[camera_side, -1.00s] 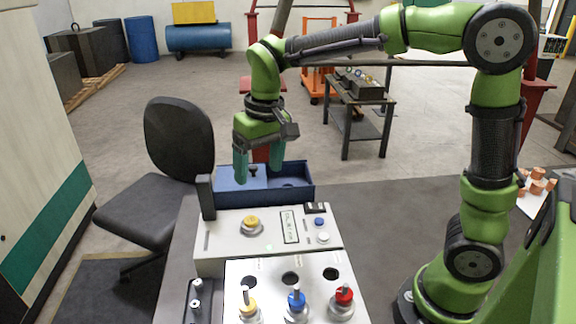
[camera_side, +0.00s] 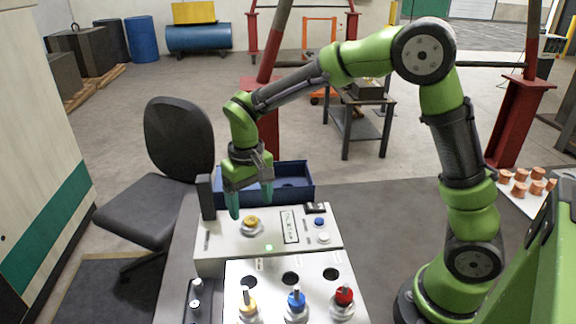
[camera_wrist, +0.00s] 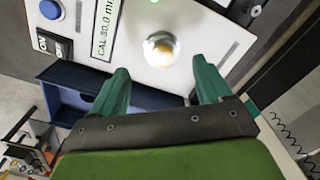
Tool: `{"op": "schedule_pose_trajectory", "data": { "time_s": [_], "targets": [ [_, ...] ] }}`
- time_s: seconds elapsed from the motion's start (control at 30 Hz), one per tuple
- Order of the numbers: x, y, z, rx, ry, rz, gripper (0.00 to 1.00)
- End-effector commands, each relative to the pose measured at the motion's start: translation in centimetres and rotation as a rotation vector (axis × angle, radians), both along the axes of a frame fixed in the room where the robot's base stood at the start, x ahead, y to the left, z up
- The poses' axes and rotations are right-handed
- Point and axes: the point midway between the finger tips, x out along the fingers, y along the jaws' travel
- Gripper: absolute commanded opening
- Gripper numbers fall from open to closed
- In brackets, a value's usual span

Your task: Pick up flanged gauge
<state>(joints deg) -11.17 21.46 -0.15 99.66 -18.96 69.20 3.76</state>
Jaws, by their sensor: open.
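A round piece with a gold-yellow top on a silver flange, which looks like the flanged gauge (camera_side: 252,221), sits on the light grey box (camera_side: 215,245) labelled CAL 30.0 mm. It also shows in the wrist view (camera_wrist: 160,48), shiny and seen from above, just beyond the gap between my fingertips. My gripper (camera_side: 250,205) is open and empty, its teal fingers pointing down over the far part of the box, slightly above and behind the gauge. In the wrist view the fingers (camera_wrist: 161,70) are spread wide and do not touch it.
A blue tray (camera_side: 308,185) lies behind the box. A dark post (camera_side: 206,197) stands at its left end. In front, a white plate (camera_side: 262,283) has holes and yellow, blue (camera_side: 297,299) and red (camera_side: 343,295) topped pieces. A green light (camera_side: 269,247) shows on the box.

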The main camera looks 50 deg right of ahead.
Motion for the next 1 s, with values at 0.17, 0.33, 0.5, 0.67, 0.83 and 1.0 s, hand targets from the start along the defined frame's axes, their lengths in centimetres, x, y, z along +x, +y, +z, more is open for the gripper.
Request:
{"op": "schedule_pose_trajectory", "data": {
  "time_s": [0.17,0.33,0.5,0.67,0.83,1.0],
  "targets": [
    [0.0,0.1,-1.5,0.000,0.003,0.001,0.78],
    [0.0,0.2,-4.2,-0.001,0.004,0.001,0.78],
    [0.1,0.2,-5.4,0.000,0.000,0.000,0.78],
    [0.1,0.2,-5.5,0.000,-0.001,0.000,0.78],
    [0.1,0.2,-5.4,0.000,-0.001,0.000,0.59],
    [0.1,0.2,-5.4,0.000,-0.001,0.001,0.33]
  ]
}}
